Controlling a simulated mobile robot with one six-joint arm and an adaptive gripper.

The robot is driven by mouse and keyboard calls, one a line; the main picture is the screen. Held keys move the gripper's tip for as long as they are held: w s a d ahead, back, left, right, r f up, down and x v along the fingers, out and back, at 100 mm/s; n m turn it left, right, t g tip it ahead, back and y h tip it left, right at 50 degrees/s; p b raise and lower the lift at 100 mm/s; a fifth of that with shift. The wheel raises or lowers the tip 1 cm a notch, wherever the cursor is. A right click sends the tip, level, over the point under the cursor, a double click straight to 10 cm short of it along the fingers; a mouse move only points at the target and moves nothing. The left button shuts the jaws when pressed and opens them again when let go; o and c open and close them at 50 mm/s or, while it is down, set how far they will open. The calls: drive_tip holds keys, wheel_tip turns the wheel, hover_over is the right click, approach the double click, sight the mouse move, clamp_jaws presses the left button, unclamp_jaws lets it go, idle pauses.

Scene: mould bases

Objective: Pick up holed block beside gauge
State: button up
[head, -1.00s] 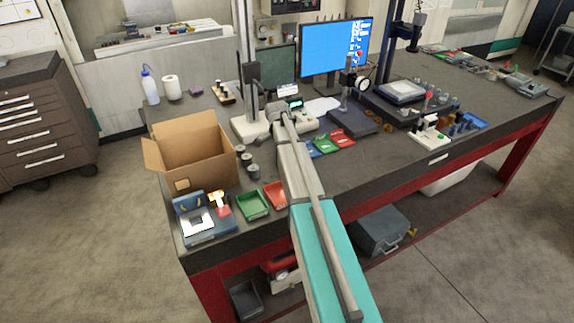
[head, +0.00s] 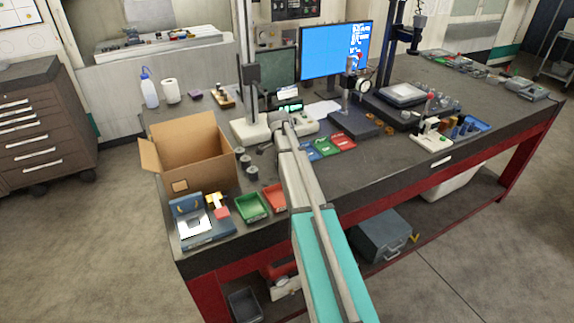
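A dial gauge (head: 364,82) stands on a post over a dark flat base (head: 352,124), right of the monitor's foot. Several small brown-orange pieces (head: 388,130) lie just right of that base. They are too small to tell whether one is a holed block. A second upright instrument (head: 250,128) with a pale base stands left of the monitor, partly behind my arm. Several small dark cylinders (head: 251,172) stand near it; I cannot see holes in them. My arm reaches over the bench from the bottom, but my gripper does not show.
An open cardboard box (head: 205,150) stands at left. A green tray (head: 252,208), a red tray (head: 274,198) and a blue-grey fixture (head: 195,222) lie near the front edge. The monitor (head: 338,50) stands behind.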

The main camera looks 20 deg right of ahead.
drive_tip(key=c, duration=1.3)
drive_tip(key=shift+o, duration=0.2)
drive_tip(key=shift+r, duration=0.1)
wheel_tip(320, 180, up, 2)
drive_tip(key=p, duration=0.2)
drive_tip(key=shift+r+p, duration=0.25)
drive_tip(key=shift+p, duration=0.1)
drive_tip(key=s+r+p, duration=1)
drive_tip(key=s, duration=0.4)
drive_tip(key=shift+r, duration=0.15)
